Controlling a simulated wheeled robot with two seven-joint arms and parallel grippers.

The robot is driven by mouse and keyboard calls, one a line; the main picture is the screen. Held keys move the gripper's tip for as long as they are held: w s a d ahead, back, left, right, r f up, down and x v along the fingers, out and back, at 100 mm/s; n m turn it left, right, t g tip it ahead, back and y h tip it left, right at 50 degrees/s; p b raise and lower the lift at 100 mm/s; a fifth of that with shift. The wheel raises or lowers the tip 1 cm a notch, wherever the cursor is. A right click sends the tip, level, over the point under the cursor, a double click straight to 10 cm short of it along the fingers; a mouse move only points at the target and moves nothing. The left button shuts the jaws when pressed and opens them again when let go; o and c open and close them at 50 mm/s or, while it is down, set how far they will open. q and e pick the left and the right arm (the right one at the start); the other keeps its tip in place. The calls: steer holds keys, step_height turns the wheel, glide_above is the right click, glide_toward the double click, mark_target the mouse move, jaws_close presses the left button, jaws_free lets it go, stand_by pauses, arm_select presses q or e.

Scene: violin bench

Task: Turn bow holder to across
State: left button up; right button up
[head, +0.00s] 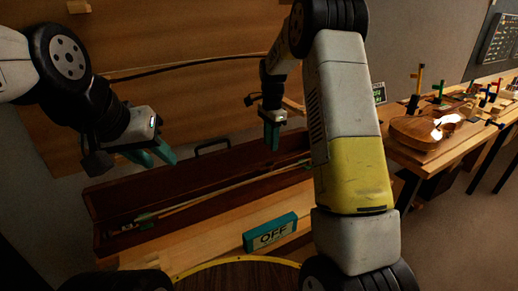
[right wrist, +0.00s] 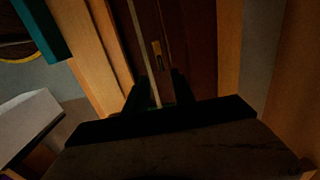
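A long dark red case (head: 100,212) lies open on the bench, with a pale bow (head: 190,203) lengthwise in it. In the right wrist view, a small brass-coloured piece (right wrist: 157,48), which looks like the bow holder, sits beside the pale bow stick (right wrist: 127,38). Its long side runs roughly along the case, not across the stick. My right gripper (head: 272,147) points down over the case; its dark fingers (right wrist: 162,88) stand apart with the holder beyond the gap, apparently untouched. My left gripper (head: 157,160) is open and empty above the case's left part.
A teal OFF block (head: 270,233) stands on the bench in front of the case. A case handle (head: 212,146) rises at the back. A violin (head: 425,131) lies on another bench at right. A dark round top with a yellow edge (head: 235,260) is at the bottom.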

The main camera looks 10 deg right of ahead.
mark_target(267, 166)
step_height(267, 166, down, 8)
stand_by(0.5)
jaws_close()
